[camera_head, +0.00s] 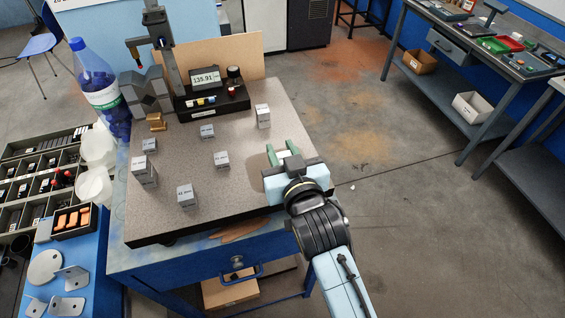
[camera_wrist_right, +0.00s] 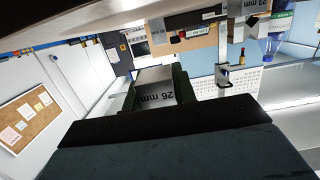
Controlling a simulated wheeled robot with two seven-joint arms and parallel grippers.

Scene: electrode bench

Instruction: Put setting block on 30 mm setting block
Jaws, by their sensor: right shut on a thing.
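My right gripper (camera_head: 284,153) is at the right edge of the grey granite plate (camera_head: 240,198), its green fingers pointing away from me. In the wrist view it is shut on a grey setting block (camera_wrist_right: 155,88) marked 26 mm, which shows upside down between the fingers. Several grey setting blocks stand on the plate: a tall one at the back right (camera_head: 263,118), others in the middle (camera_head: 207,132) and (camera_head: 221,160), at the left (camera_head: 150,146) and (camera_head: 144,174), and at the front (camera_head: 186,197). Their labels are too small to tell which is 30 mm. My left gripper is out of view.
A gauge stand with a display box (camera_head: 213,100) reading about 135.91 stands at the plate's back. A dark V-shaped block (camera_head: 147,92) and brass pieces (camera_head: 156,122) are beside it. A blue bottle (camera_head: 101,88) stands left. The plate's front middle is clear.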

